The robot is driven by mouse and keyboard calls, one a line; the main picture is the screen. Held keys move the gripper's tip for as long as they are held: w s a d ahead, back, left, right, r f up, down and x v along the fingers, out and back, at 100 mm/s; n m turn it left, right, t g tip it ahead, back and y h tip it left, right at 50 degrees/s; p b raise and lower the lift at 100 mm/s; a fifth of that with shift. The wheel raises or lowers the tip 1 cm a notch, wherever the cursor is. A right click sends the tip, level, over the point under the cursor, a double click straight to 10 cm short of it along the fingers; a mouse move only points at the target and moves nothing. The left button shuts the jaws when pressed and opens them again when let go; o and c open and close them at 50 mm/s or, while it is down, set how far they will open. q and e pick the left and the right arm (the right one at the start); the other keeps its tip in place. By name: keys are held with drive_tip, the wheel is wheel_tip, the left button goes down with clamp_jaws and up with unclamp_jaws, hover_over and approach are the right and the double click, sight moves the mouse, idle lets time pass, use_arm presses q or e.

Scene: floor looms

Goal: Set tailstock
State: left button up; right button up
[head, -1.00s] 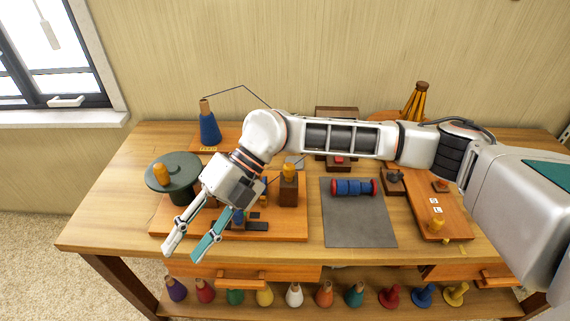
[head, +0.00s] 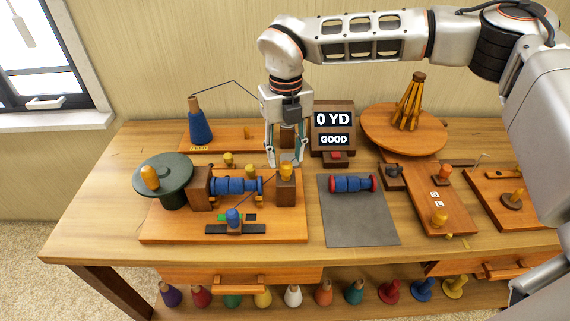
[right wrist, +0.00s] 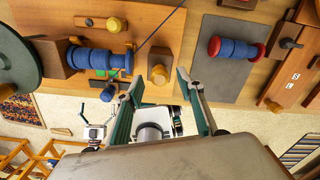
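The tailstock (head: 286,192) is a brown wooden block with a yellow-orange knob (head: 286,170) on top, at the right end of the winder board (head: 180,232). It also shows in the right wrist view (right wrist: 158,73). A blue bobbin (head: 236,186) lies in line to its left, against the brown headstock block (head: 201,187); a small gap shows between bobbin and tailstock. My right gripper (head: 285,161) is open and empty, pointing down, its fingers on either side of the knob in the picture. In the right wrist view the gripper (right wrist: 158,78) also has its fingers apart. My left gripper is not in view.
A green-black wheel with a yellow handle (head: 165,180) stands left. A blue-knobbed slider (head: 234,216) sits in front of the bobbin. A red-ended blue bobbin (head: 353,184) lies on the grey mat (head: 358,225). A display (head: 333,125) reads "0 YD GOOD". A thread runs across from the blue cone (head: 200,125).

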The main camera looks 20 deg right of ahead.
sight(285, 162)
drive_tip(key=shift+f, duration=1.95)
clamp_jaws()
drive_tip(key=a, duration=0.2)
drive_tip(key=w+a, duration=0.1)
drive_tip(key=shift+a, duration=0.4)
drive_tip(key=shift+c, duration=1.3)
unclamp_jaws()
drive_tip(key=shift+o, duration=1.3)
drive_tip(key=shift+a, duration=0.2)
